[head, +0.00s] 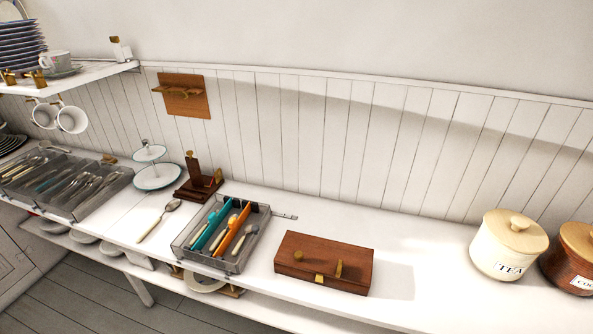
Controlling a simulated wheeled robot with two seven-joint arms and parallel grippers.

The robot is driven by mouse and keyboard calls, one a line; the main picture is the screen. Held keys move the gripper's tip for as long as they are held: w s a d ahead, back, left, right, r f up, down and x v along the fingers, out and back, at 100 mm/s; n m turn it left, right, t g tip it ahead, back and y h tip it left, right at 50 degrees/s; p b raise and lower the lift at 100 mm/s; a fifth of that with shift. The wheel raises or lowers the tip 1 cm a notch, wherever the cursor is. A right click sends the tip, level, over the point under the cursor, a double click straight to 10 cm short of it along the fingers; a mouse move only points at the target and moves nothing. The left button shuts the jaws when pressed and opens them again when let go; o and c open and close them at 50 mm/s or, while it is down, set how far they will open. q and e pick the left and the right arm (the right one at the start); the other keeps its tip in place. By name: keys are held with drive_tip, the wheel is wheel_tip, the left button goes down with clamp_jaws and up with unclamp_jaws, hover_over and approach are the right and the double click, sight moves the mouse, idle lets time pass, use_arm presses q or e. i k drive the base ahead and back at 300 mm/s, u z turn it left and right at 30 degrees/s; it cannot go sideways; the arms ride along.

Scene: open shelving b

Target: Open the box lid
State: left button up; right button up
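A brown wooden box (324,254) sits on the white counter, right of centre in the head view. Its lid looks closed. A round brass knob and an upright brass piece stand on top of it, and a small brass latch (319,279) shows at the front edge. Neither of my grippers is in the head view, and nothing touches the box.
A clear tray (181,243) with cutlery stands left of the box. The white counter (395,284) is free right of the box, up to a cream TEA jar (490,255) and a brown jar (563,268). A tiered stand (157,177) and spoon (158,222) lie farther left.

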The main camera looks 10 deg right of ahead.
sight(320, 256)
drive_tip(key=k, duration=1.2)
drive_tip(key=z, duration=0.8)
drive_tip(key=i, duration=1.55)
drive_tip(key=u, duration=0.75)
